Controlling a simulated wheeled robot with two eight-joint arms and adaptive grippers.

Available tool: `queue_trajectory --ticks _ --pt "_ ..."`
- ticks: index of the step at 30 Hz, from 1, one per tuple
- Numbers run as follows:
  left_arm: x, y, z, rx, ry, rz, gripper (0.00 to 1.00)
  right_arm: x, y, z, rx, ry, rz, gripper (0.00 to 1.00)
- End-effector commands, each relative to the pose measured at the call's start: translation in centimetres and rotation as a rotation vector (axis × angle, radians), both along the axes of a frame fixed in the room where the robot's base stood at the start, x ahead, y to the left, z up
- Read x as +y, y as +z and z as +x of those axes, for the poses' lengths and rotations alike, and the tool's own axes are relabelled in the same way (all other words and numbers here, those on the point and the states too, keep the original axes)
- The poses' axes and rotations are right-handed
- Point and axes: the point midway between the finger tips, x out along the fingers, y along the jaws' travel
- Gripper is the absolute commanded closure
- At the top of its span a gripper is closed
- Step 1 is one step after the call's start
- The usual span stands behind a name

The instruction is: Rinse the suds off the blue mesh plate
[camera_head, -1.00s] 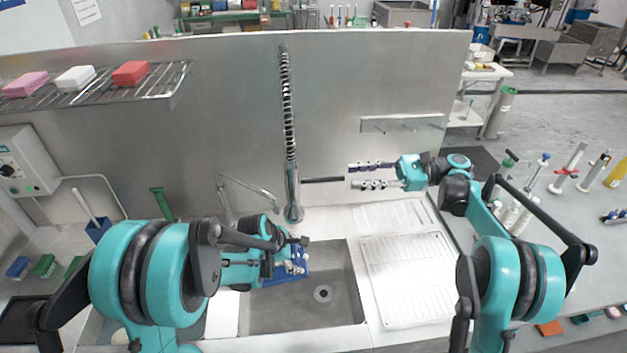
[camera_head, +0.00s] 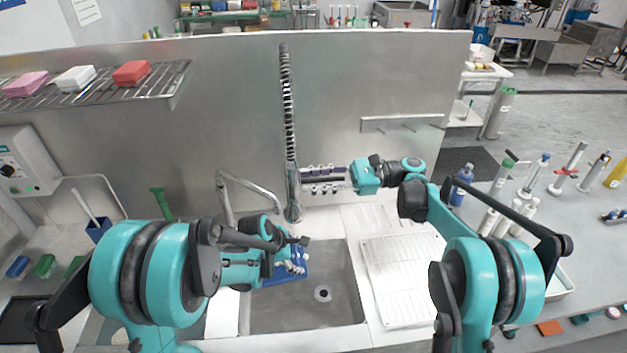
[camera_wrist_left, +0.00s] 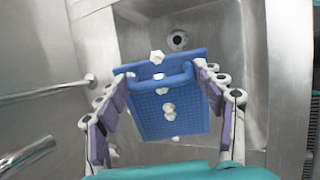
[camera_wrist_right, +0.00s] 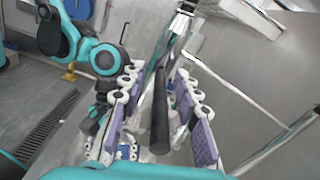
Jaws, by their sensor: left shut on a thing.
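The blue mesh plate (camera_head: 289,277) is in my left gripper (camera_head: 296,256) over the sink basin (camera_head: 340,280). The left wrist view shows the plate (camera_wrist_left: 180,115) with its raised handle between the purple finger pads, and several white suds blobs (camera_wrist_left: 169,109) on it. My right gripper (camera_head: 303,180) is at the spring-hose tap (camera_head: 292,190), its fingers on either side of the tap's dark lever. In the right wrist view, the lever (camera_wrist_right: 160,115) runs between the spread fingers, with gaps visible beside it. No water stream is visible.
A curved faucet (camera_head: 245,184) stands left of the tap. A ribbed drainboard (camera_head: 405,280) lies right of the basin. A rack (camera_head: 110,88) with sponges is at upper left. Several bottles stand on the right counter. The drain (camera_head: 323,293) is uncovered.

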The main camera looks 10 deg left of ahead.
Motion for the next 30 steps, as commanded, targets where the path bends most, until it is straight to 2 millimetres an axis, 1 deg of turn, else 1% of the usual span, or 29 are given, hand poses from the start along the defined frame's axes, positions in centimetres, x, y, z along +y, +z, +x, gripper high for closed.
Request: queue_trajectory --ticks 5,6,8,9,15,24,30 --pt "-0.01 0.01 0.01 0.0 0.0 0.0 0.65 -0.02 0.0 0.01 0.0 0.0 0.0 0.68" --pt "-0.01 0.01 0.01 0.0 0.0 0.0 0.65 -0.03 0.0 0.02 0.0 0.0 0.0 0.79" --pt "-0.01 0.01 0.01 0.0 0.0 0.0 0.65 -0.03 0.0 0.02 0.0 0.0 0.0 0.95" --pt "-0.01 0.01 0.01 0.0 0.0 0.0 0.65 -0.04 0.0 0.02 0.0 -0.001 0.0 1.0" --pt "-0.01 0.01 0.01 0.0 0.0 0.0 0.65 -0.03 -0.05 0.04 0.001 -0.001 0.004 1.0" --pt "0.0 0.02 0.01 0.0 0.0 0.0 0.65 -0.02 -0.47 0.03 0.04 -0.001 0.143 1.0" --pt "0.01 0.01 0.01 0.0 0.0 0.0 0.65 -0.03 -0.46 0.04 0.042 -0.002 0.144 1.0"
